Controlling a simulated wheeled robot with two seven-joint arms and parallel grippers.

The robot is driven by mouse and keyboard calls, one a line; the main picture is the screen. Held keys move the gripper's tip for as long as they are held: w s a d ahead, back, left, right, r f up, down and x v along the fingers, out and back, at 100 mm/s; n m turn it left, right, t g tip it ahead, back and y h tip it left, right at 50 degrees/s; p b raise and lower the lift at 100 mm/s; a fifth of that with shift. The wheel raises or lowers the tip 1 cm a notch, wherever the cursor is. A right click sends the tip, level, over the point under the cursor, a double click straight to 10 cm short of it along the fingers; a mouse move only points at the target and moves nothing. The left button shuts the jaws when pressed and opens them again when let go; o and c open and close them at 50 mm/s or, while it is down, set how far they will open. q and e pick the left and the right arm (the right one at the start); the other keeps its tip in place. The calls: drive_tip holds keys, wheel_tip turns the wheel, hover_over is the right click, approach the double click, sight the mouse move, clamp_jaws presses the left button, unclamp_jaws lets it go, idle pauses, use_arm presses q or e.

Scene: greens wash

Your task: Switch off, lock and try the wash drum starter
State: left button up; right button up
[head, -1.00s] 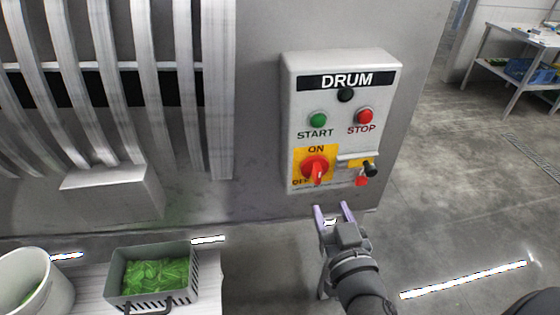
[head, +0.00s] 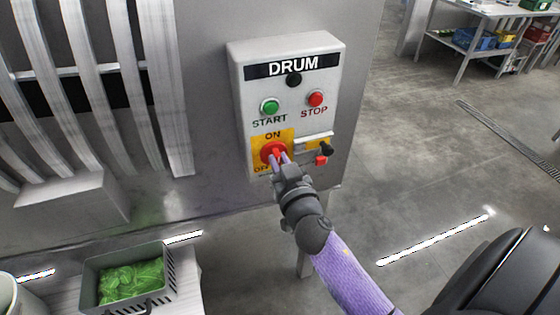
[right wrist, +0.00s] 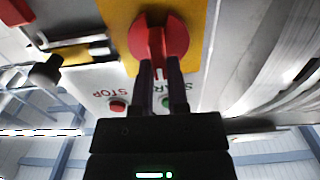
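The grey drum starter box (head: 240,100) is on the machine wall in the head view, with a green START button (head: 269,106) and a red STOP button (head: 316,98). Its red rotary switch (head: 268,150) sits on a yellow ON/OFF plate (head: 287,134). My right gripper (head: 279,158) is at this switch, its fingers closed in on the handle. The right wrist view shows the red switch (right wrist: 150,30) upside down, its handle between the fingers (right wrist: 160,75). Which mark the handle points to is unclear. A black piece (head: 326,149) and a small red piece (head: 321,160) are right of the switch. My left gripper is out of view.
Grey slatted bars (head: 160,90) stand left of the box. A crate of greens (head: 95,273) sits on a white surface at lower left. A table with bins (head: 480,45) is at the far right. The floor between is open.

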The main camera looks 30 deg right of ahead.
clamp_jaws()
drive_tip(key=shift+w+a+f+n, duration=0.1)
drive_tip(key=shift+a+f+n, duration=0.05)
drive_tip(key=shift+n, duration=2.8)
drive_tip(key=shift+a+f+n, duration=0.15)
drive_tip(key=shift+a+n, duration=0.05)
drive_tip(key=shift+n, duration=2.7)
drive_tip(key=shift+w+a+f+n, duration=0.1)
drive_tip(key=shift+a+f+n, duration=0.05)
drive_tip(key=shift+n, duration=2.8)
drive_tip(key=o, duration=0.7)
unclamp_jaws()
drive_tip(key=shift+n, duration=0.3)
drive_tip(key=shift+s+f, duration=0.1)
drive_tip(key=shift+s, duration=0.05)
